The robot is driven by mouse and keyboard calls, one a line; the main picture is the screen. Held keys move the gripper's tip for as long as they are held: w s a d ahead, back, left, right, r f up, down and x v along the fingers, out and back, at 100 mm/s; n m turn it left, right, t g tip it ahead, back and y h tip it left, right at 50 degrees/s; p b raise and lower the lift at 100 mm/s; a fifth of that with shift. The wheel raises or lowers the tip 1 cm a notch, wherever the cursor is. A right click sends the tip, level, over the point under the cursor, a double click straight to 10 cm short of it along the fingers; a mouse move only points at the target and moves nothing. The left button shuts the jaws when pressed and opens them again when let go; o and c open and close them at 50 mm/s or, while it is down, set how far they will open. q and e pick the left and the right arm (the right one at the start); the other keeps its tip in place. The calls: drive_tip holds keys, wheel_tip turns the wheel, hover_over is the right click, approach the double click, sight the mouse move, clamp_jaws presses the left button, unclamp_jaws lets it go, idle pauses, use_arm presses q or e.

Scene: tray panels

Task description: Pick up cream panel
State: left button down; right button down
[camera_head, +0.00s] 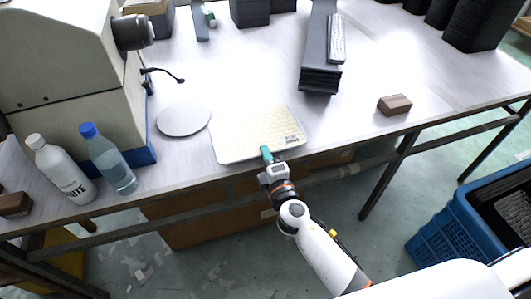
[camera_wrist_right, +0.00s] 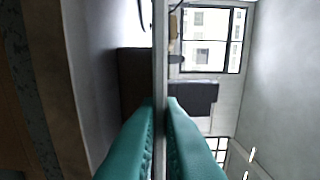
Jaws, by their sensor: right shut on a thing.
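The cream panel (camera_head: 245,137) is a flat, rounded rectangle with a pale textured face and a small printed label near its right corner. It lies at the front edge of the table in the head view. My right gripper (camera_head: 267,155) is at the panel's front edge, its teal fingers shut on it. In the right wrist view the teal fingers (camera_wrist_right: 160,120) pinch the thin panel edge (camera_wrist_right: 160,50), which runs upright through the picture, one finger on each side. My left gripper is in neither view.
A grey disc (camera_head: 184,119) lies left of the panel, beside a large beige machine (camera_head: 60,60). Two bottles (camera_head: 108,160) stand at the left. A dark stack (camera_head: 320,75) and a brown block (camera_head: 394,104) are to the right. A blue crate (camera_head: 450,235) stands on the floor.

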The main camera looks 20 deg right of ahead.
wheel_tip(320, 180, up, 3)
drive_tip(key=p, duration=0.2)
drive_tip(key=shift+p, duration=0.3)
drive_tip(key=shift+f, duration=0.25)
drive_tip(key=s+r+p, duration=0.2)
drive_tip(key=s+r, duration=0.2)
drive_tip(key=s, duration=0.4)
drive_tip(key=shift+d, duration=0.15)
